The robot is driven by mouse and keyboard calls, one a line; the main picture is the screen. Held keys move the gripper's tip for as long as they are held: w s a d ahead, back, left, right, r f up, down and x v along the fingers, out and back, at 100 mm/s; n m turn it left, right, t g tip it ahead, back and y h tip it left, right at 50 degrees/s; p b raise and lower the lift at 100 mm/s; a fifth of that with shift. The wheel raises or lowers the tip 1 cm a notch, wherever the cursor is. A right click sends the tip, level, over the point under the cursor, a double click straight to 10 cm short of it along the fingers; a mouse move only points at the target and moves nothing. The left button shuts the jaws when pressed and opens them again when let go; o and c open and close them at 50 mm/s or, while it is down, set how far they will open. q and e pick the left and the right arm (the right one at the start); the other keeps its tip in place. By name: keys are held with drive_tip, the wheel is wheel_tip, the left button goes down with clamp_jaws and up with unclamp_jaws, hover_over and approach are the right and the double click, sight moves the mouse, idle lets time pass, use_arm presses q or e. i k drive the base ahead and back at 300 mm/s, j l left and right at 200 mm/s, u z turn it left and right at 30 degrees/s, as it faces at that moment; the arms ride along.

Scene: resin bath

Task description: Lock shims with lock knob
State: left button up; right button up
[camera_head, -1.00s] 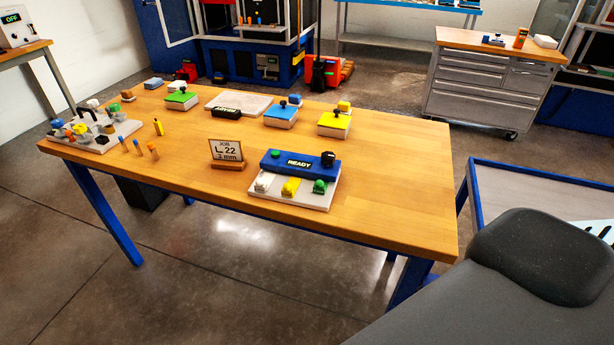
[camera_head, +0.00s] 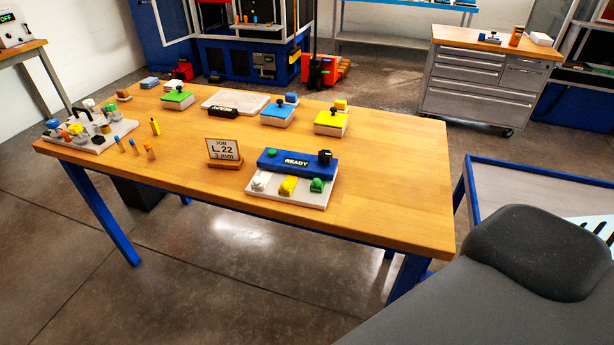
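A blue block marked READY (camera_head: 291,164) sits at the back of a pale plate (camera_head: 263,198) near the front of the wooden table. A black knob (camera_head: 325,156) stands on its right end and a green button (camera_head: 271,152) on its left; the black one looks like the lock knob. White (camera_head: 258,184), yellow (camera_head: 288,186) and green (camera_head: 317,185) pieces are along the plate's front. I cannot tell whether these are the shims, or how the knob is turned. Neither of my grippers is in view.
A job sign (camera_head: 223,151) stands left of the plate. Green (camera_head: 177,100), blue (camera_head: 277,116) and yellow (camera_head: 331,123) lidded blocks are toward the back. A crowded pale tray (camera_head: 92,147) sits at the left end. The table's right end is bare. A blue-framed cart (camera_head: 467,180) stands right.

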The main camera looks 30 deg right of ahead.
sight(325, 156)
drive_tip(key=j+z, duration=0.2)
drive_tip(key=z, duration=1.4)
